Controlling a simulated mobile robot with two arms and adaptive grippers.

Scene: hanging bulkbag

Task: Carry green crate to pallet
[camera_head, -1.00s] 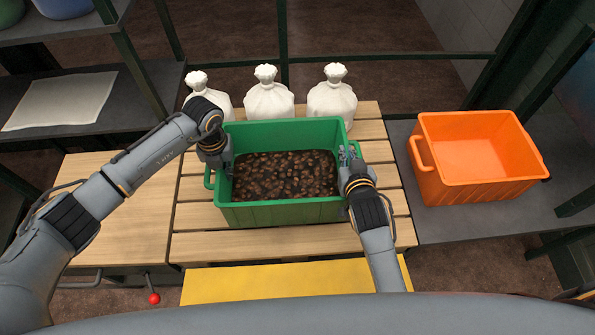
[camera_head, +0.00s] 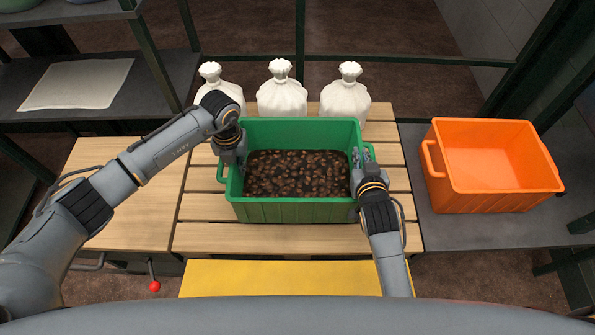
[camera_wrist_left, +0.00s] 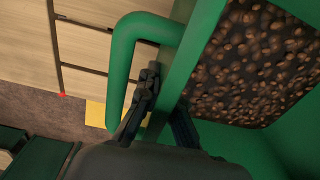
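The green crate (camera_head: 295,210), filled with brown lumps (camera_head: 297,174), is level over the slatted wooden pallet (camera_head: 290,240). I cannot tell whether its bottom touches the slats. My left gripper (camera_head: 234,168) is at the crate's left end. In the left wrist view, the left gripper's fingers (camera_wrist_left: 163,110) straddle the green wall, one beside the loop handle and one inside. It appears shut on the wall. My right gripper (camera_head: 359,160) is at the right end by the other handle; it appears shut on that side, its fingertips partly hidden.
Three tied white sacks (camera_head: 282,95) stand behind the crate. An empty orange crate (camera_head: 490,195) sits on a dark shelf at right. A bare wooden surface (camera_head: 135,205) lies at left. A yellow panel (camera_head: 280,278) is in front. Dark posts stand around.

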